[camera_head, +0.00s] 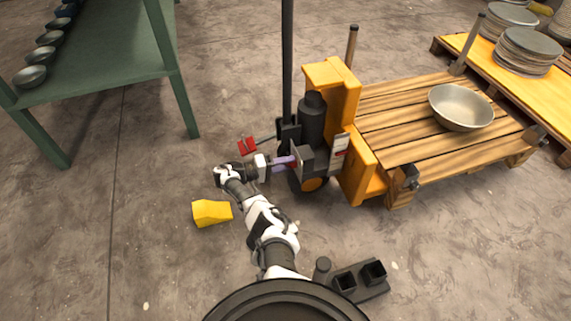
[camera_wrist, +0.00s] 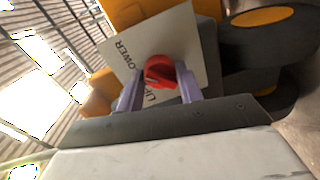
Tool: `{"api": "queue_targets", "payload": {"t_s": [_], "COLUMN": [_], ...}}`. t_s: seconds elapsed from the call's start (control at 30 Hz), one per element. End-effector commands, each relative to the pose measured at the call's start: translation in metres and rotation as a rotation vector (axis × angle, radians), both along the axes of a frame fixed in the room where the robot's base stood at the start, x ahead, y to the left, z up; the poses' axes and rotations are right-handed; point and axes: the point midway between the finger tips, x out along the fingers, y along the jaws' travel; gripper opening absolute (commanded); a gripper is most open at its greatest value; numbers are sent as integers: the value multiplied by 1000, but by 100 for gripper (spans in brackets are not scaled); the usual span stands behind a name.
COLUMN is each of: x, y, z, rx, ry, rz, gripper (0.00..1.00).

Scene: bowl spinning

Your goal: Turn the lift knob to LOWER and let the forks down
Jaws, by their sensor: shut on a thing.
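The pallet truck is orange-yellow (camera_head: 350,185) with a dark pump and upright handle (camera_head: 287,60). My gripper (camera_head: 291,161), with purple fingers, reaches its near side. In the wrist view, my gripper (camera_wrist: 158,80) is shut on the red lift knob (camera_wrist: 160,70), one finger on each side. Behind the knob is a tilted pale label plate (camera_wrist: 185,40). The knob's exact pointing is unclear. The forks are hidden under the wooden pallet (camera_head: 385,118), so their height cannot be told.
A metal bowl (camera_head: 461,107) sits on the pallet. A red pedal (camera_head: 247,146) sticks out left of the truck. A yellow block (camera_head: 211,212) lies on the floor. A green table (camera_head: 110,60) stands at left. Stacked plates (camera_head: 527,52) stand on another pallet at right.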

Motion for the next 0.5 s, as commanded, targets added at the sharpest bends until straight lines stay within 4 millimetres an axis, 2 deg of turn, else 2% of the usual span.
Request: {"api": "queue_targets", "payload": {"t_s": [0.5], "x": [0], "y": [1], "z": [1], "rx": [17], "ry": [-56], "rz": [1], "gripper": [14]}}
